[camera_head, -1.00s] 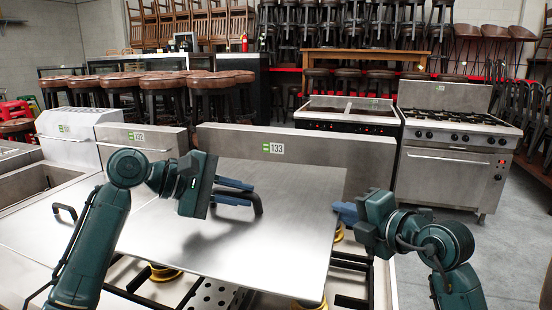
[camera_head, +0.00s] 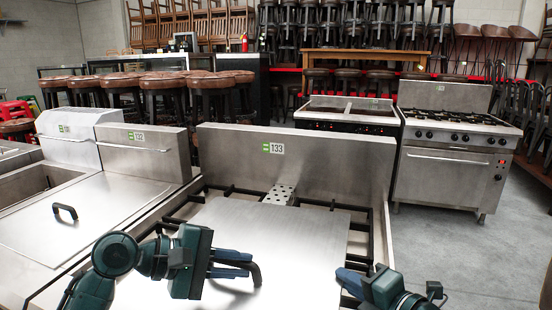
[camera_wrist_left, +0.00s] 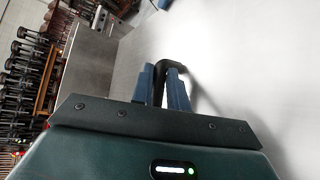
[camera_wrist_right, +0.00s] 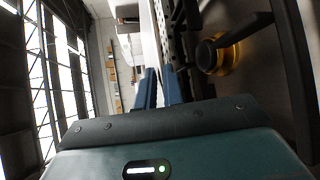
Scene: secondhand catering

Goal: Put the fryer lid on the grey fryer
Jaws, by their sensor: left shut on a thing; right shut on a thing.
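The fryer lid is a flat bright steel sheet (camera_head: 265,228) with a black bar handle (camera_head: 256,275). My left gripper (camera_head: 243,264) is shut on that handle; the left wrist view shows its blue fingers (camera_wrist_left: 168,78) around the bar. My right gripper (camera_head: 345,277) is shut at the sheet's right edge, seen nearly edge-on in the right wrist view (camera_wrist_right: 158,80). The sheet is over the range labelled 133 (camera_head: 330,160); its near edge is out of view. Left of it stands a fryer-like grey unit (camera_head: 150,155), with another handled steel cover (camera_head: 105,212) lying flat on top.
Black grates (camera_head: 360,225) and a perforated metal piece (camera_head: 280,194) show behind the sheet. A yellow-brass burner (camera_wrist_right: 226,56) shows in the right wrist view. An open basin (camera_head: 40,185) is at far left. Clear floor (camera_head: 450,245) lies at right.

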